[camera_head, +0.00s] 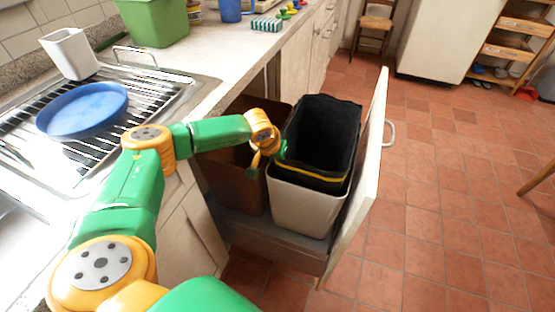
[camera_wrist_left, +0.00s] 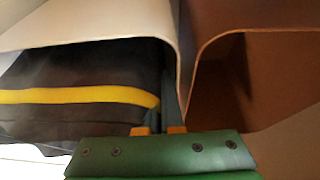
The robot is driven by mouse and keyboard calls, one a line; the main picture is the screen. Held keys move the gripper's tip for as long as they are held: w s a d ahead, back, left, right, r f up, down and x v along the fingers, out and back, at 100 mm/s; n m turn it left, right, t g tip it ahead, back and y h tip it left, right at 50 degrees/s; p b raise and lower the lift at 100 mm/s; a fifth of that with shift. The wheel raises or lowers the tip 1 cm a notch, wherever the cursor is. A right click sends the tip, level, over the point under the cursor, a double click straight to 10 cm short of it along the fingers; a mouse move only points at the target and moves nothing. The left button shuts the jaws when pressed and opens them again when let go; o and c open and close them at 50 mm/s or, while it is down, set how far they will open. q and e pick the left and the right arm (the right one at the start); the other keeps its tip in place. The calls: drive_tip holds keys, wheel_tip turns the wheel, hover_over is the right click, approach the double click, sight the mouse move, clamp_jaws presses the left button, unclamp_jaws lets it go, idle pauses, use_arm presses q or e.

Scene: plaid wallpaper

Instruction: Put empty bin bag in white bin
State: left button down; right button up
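The black bin bag (camera_head: 322,125), with a yellow band, stands open and upright in the mouth of the white bin (camera_head: 308,207). Its upper part rises above the bin's rim. In the left wrist view, the bag (camera_wrist_left: 75,75) lies left of the fingers and the white bin's rim (camera_wrist_left: 100,27) runs across the top. My left gripper (camera_head: 281,152) is at the bag's left side, near the yellow band. In the left wrist view, its fingers (camera_wrist_left: 166,112) are close together at the bag's edge and appear shut on it; the fingertips are partly hidden. My right gripper is not in view.
A brown bin (camera_head: 230,172) stands left of the white bin in the pulled-out drawer. The drawer front (camera_head: 362,165) stands close on the right. The counter holds a dish rack (camera_head: 150,92) and a blue plate (camera_head: 83,108). Tiled floor to the right is mostly clear.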

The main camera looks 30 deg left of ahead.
use_arm(q)
drive_tip(key=shift+f, duration=0.2)
drive_tip(key=c, duration=1.3)
unclamp_jaws()
drive_tip(key=shift+c, duration=0.2)
drive_tip(key=shift+r, duration=0.1)
drive_tip(key=shift+r+p, duration=0.35)
drive_tip(key=shift+r, duration=0.05)
drive_tip(key=p+v, duration=0.1)
drive_tip(key=v, duration=1.1)
drive_tip(key=shift+r, duration=0.2)
